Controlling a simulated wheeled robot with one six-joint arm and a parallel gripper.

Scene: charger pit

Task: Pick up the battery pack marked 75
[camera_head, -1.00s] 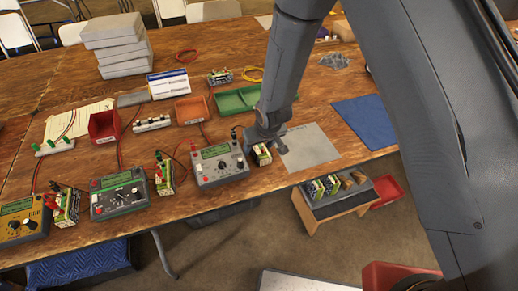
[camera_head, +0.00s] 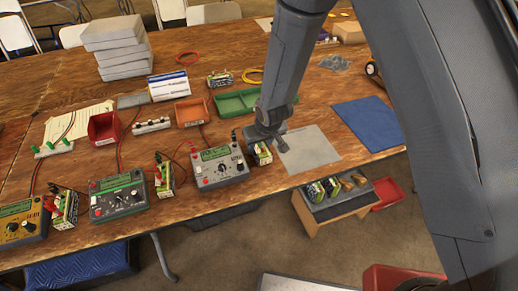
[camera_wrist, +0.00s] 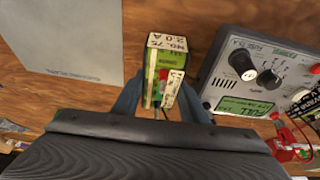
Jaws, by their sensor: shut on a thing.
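In the head view, the pack (camera_head: 262,153) shows on the table just right of a grey charger. My gripper (camera_wrist: 160,105) has its fingers on either side of the pack and is shut on it. In the head view, my gripper (camera_head: 265,138) hides part of the pack. I cannot tell whether the pack still touches the table. A red plug shows on the pack's near side.
The grey charger (camera_head: 218,165) stands close left of the pack, with red and black leads. A grey mat (camera_head: 308,148) lies right of it. A low stand (camera_head: 335,195) holding more packs is below the table edge. A red bin (camera_head: 387,193) is beside it.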

